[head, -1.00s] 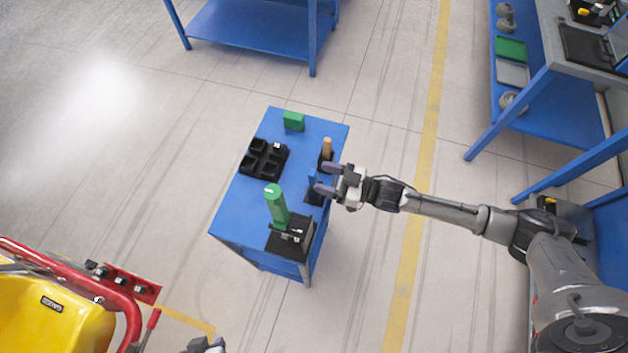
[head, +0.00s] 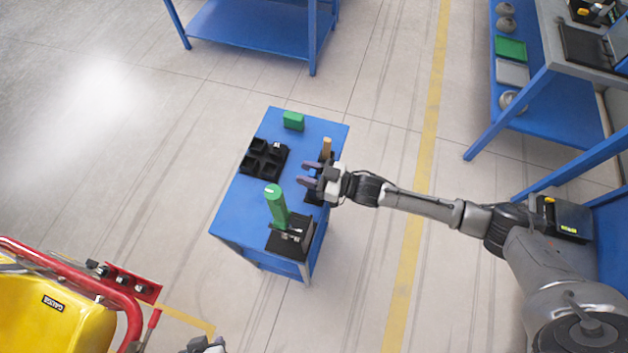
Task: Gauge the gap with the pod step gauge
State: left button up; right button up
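My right gripper (head: 308,174) is over the right edge of the small blue table, its two dark fingers apart and pointing left. A small blue upright piece in a black stand (head: 313,197) is at the fingers; it is mostly covered, and I cannot tell whether they touch it. It may be the step gauge. My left gripper (head: 205,346) shows only in part at the bottom edge, and its fingers cannot be made out. The yellow pod (head: 45,315) with a dark label and red rail is at the lower left. The gap cannot be made out.
The blue table (head: 235,205) also holds a green block (head: 293,121), a black compartment tray (head: 250,168), a tan-handled tool (head: 326,147) and a green cylinder (head: 276,205) by a black block (head: 287,245). Blue workbenches stand at the back and right. The floor between is clear.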

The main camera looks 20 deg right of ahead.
grip_shut()
jog(key=shift+r, duration=0.1)
notch_tip(320, 180, up, 10)
jog(key=shift+p, duration=0.4)
dwell(0.4)
